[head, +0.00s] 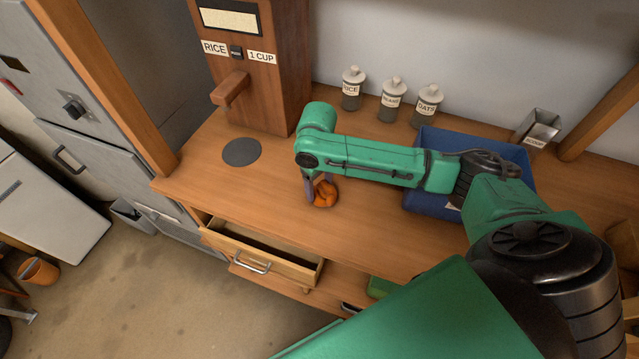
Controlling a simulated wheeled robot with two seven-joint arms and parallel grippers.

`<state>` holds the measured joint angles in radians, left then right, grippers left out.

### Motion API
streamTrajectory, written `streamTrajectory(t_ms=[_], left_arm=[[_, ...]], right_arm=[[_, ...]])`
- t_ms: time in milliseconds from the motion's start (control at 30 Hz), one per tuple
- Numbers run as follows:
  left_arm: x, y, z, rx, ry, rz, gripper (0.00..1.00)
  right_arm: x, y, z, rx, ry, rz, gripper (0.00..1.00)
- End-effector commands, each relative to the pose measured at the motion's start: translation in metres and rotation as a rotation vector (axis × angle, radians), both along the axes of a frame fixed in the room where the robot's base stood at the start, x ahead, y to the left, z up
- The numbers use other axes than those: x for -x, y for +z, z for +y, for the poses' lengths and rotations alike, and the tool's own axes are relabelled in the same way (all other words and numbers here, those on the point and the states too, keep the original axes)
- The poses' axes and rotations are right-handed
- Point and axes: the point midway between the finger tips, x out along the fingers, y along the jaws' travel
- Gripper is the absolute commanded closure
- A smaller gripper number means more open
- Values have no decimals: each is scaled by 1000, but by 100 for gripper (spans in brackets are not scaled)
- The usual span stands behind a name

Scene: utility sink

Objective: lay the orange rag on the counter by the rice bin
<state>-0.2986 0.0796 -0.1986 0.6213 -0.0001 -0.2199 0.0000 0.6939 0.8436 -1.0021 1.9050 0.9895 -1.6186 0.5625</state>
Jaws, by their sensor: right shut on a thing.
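The orange rag (325,194) is a small crumpled bundle at the wooden counter (270,190), a little right of the rice bin. My right gripper (316,192) points down and is shut on the rag. The rag is at or just above the counter top; I cannot tell whether it bears its weight. The rice bin (262,85) is a tall wooden dispenser labelled RICE and 1 CUP, at the back left of the counter. My left gripper is not in view.
A dark round disc (241,152) lies in front of the bin. Several labelled jars (391,103) stand along the wall. A blue bin (431,150) stands to the right, partly behind my arm. A drawer (262,252) is open below the counter's front edge.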

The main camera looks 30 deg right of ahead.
Motion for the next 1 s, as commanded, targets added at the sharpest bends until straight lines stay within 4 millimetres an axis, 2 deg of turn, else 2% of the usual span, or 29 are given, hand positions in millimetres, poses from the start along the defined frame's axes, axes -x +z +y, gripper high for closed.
streamTrajectory(t_ms=[133, 167, 200, 233, 467, 567, 667, 900, 1000], left_arm=[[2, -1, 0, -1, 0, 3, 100], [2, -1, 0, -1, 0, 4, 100], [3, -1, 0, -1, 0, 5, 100], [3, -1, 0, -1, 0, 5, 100], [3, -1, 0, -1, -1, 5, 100], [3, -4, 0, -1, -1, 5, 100], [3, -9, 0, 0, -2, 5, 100], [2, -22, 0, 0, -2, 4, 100], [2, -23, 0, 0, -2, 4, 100]], right_arm=[[0, -2, 0, -1, -1, 1, 78], [1, -2, 0, 0, -1, 2, 26], [1, -2, 0, 0, -1, 2, 10], [1, -2, 0, 0, -1, 2, 0], [0, -1, 0, -1, -1, 1, 0], [0, 6, 0, 0, -2, -1, 0], [-1, 24, 1, -1, -1, -4, 0], [0, 89, 3, -2, -1, -5, 0], [0, 108, 3, -3, -2, -1, 0]])
